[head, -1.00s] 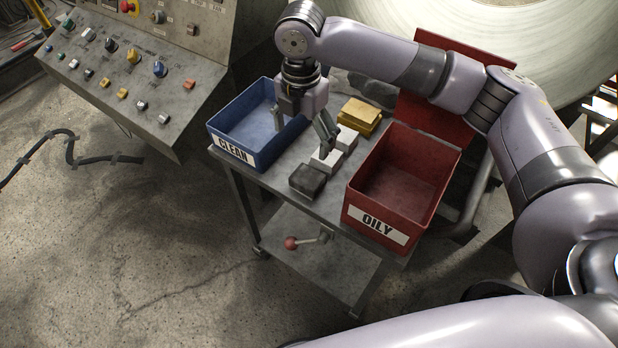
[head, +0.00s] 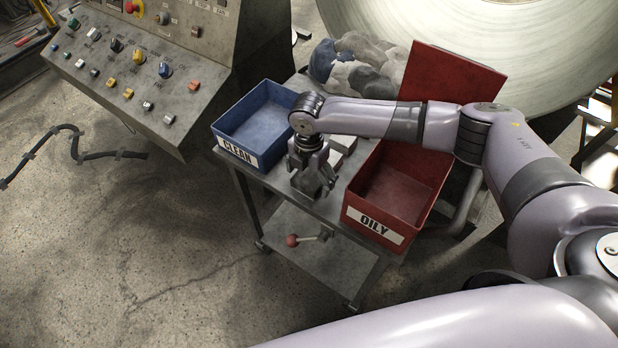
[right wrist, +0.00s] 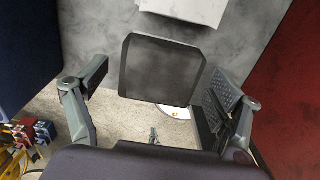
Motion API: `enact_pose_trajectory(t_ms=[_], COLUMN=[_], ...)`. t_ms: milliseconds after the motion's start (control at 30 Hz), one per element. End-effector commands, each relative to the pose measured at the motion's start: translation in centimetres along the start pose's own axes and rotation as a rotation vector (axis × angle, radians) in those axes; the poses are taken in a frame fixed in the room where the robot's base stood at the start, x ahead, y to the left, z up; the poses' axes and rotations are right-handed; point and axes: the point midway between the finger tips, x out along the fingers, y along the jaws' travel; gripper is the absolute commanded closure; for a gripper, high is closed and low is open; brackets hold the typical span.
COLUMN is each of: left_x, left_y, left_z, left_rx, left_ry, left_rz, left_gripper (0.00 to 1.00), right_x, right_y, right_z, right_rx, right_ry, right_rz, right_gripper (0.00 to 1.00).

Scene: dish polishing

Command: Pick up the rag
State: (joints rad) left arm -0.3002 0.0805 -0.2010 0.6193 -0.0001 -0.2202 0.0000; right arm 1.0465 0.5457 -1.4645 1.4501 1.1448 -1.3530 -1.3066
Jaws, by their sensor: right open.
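A heap of crumpled grey, white and blue rags (head: 350,64) lies at the back of the cart in the head view, beyond my right arm. My right gripper (head: 313,188) is over the cart's front part, pointing down, open. In the right wrist view its fingers (right wrist: 155,95) stand apart on either side of a dark grey block (right wrist: 162,70), which looks not gripped. In the head view the gripper mostly hides this block. My left gripper is not in view.
A blue bin marked CLEAN (head: 237,152) stands left of my gripper and a red bin marked OILY (head: 374,225) stands right. White blocks (head: 343,144) lie just behind the gripper. A control panel (head: 120,75) is at left. A large pale disc (head: 480,50) is behind.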

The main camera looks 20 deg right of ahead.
Motion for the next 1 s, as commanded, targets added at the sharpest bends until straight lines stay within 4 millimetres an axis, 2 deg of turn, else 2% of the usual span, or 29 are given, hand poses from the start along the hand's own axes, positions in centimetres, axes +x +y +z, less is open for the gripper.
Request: enact_pose_trajectory(t_ms=[100, 333, 1000], left_x=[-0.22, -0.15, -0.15], left_y=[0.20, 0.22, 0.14], left_z=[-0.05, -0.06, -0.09], left_rx=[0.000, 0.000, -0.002], left_ry=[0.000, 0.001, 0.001], left_rz=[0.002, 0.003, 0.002], left_gripper=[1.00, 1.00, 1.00], right_x=[0.68, 0.79, 0.75], right_y=[0.00, -0.01, -0.01], right_z=[0.04, 0.06, 0.06], right_rx=[0.000, 0.000, 0.001], right_ry=[-0.001, -0.002, -0.001], right_rz=[0.001, 0.001, 0.001], right_gripper=[0.14, 0.16, 0.60])
